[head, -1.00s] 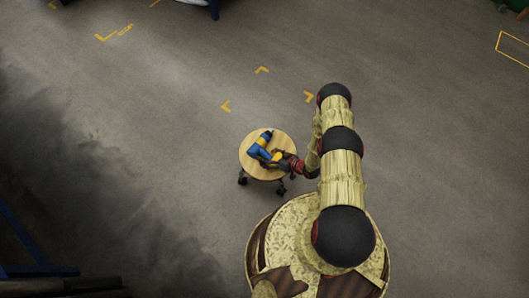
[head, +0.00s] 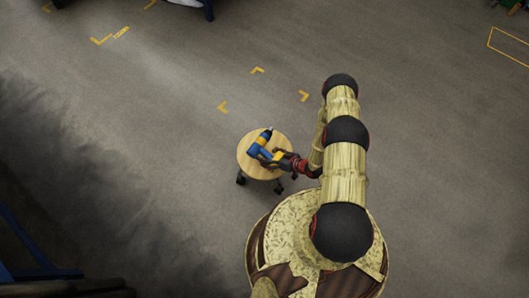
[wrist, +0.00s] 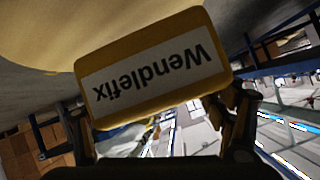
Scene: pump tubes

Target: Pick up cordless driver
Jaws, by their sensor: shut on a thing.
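The cordless driver (head: 257,150) is blue and yellow with a dark tip. In the head view it is over the round wooden stool top (head: 246,168); I cannot tell whether it touches the top. My gripper (head: 281,157) reaches in from the right and is shut on the driver's yellow end. In the wrist view the driver's yellow end (wrist: 214,83), with a white "Wendlefix" label upside down, fills the middle between the fingers of my gripper (wrist: 160,118). The rest of the driver is hidden there.
The stool stands on dark casters (head: 241,179) on a grey floor with yellow corner marks (head: 223,107). The floor around the stool is mostly clear. A dark blue-framed structure (head: 35,270) is at the lower left.

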